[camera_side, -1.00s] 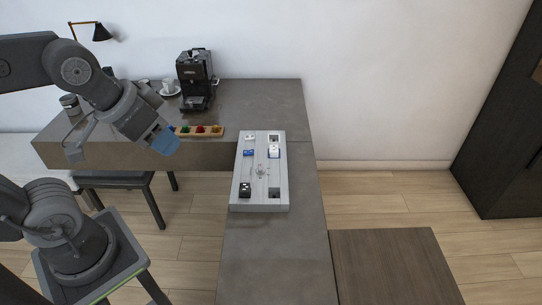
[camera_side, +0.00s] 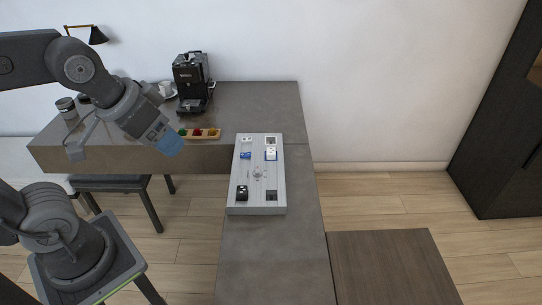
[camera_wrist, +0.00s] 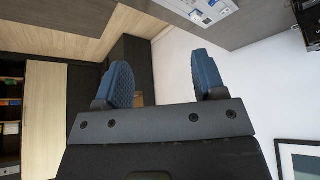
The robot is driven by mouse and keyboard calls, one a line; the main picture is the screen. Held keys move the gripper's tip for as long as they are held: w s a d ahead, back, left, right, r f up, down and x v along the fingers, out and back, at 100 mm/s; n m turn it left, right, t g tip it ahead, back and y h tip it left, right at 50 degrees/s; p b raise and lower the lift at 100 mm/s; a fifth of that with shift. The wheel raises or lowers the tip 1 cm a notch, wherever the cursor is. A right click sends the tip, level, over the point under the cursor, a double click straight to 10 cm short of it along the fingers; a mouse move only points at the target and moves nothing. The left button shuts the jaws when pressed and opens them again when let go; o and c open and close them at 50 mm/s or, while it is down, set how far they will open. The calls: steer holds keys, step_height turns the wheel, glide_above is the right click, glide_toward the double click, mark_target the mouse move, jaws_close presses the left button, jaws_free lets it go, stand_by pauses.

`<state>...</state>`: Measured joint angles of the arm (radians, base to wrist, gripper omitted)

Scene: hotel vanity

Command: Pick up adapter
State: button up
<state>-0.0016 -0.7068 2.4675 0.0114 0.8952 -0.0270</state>
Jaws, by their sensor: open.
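A light grey board (camera_side: 257,206) lies on the counter and bears several small items. A black block (camera_side: 242,192) sits at its near left, a white block (camera_side: 271,154) at its right, a blue piece (camera_side: 245,155) and a small white piece (camera_side: 246,140) at its far left. I cannot tell which one is the adapter. My gripper (camera_side: 169,145) is left of the board, above the counter, with blue fingers. In the wrist view my gripper (camera_wrist: 164,78) is open and empty, and part of the board (camera_wrist: 185,12) shows at the top edge.
A wooden tray (camera_side: 207,137) with coloured pieces lies just right of my gripper. A black coffee machine (camera_side: 191,84) stands behind it. The counter (camera_side: 262,258) is clear in front of the board. A stool (camera_side: 110,184) stands below the counter.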

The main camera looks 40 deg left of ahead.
steer(key=w+a+n+g+y, duration=0.1)
steer(key=w+a+n, duration=0.15)
steer(key=w, duration=0.95)
steer(key=n+g+y, duration=0.1)
steer(key=n+y, duration=0.1)
steer(key=n, duration=0.4)
glide_above(271, 150)
steer(key=s+d, duration=0.2)
steer(key=d, duration=0.1)
step_height(271, 150, down, 29)
steer(key=shift+a+f, duration=0.1)
steer(key=shift+f, duration=0.05)
steer(key=shift+a+x, duration=0.25)
steer(key=shift+x, duration=1.2)
steer(key=shift+a+x, duration=0.25)
steer(key=shift+x, duration=1.2)
steer(key=c, duration=1)
